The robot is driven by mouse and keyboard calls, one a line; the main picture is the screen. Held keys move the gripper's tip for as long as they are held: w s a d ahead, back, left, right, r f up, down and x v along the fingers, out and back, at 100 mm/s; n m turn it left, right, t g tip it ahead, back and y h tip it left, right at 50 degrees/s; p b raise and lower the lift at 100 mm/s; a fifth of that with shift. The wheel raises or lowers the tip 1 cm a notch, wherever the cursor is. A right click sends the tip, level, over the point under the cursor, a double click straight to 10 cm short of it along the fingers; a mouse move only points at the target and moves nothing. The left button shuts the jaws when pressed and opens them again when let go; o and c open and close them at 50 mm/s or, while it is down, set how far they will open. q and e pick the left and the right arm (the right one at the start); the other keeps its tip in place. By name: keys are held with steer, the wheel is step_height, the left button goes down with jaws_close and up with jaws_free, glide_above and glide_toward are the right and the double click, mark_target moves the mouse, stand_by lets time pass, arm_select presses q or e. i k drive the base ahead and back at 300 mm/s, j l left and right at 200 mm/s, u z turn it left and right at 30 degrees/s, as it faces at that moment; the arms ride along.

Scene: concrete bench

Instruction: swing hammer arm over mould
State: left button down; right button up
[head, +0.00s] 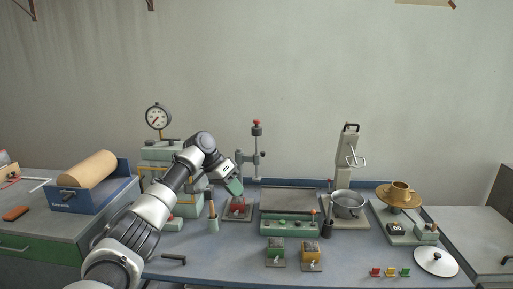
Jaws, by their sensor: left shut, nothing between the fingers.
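The hammer stand (256,157), with a red knob on top of a dark vertical rod, stands at the back centre of the bench. A small red mould (239,208) sits on a base plate low in front of it, partly hidden by my gripper. The hammer rod looks to be right of the mould rather than straight above it; the exact offset is hard to tell. My left gripper (236,188) is shut and empty, just above the mould and left of the stand; I cannot tell whether it touches anything. My right gripper is out of view.
A gauge (158,117) on a press stands behind my arm.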

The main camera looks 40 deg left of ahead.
mark_target(239, 157)
steer(key=i+j, duration=0.7)
steer(key=j, duration=0.15)
steer(key=i+j, duration=0.7)
steer(key=j, duration=0.15)
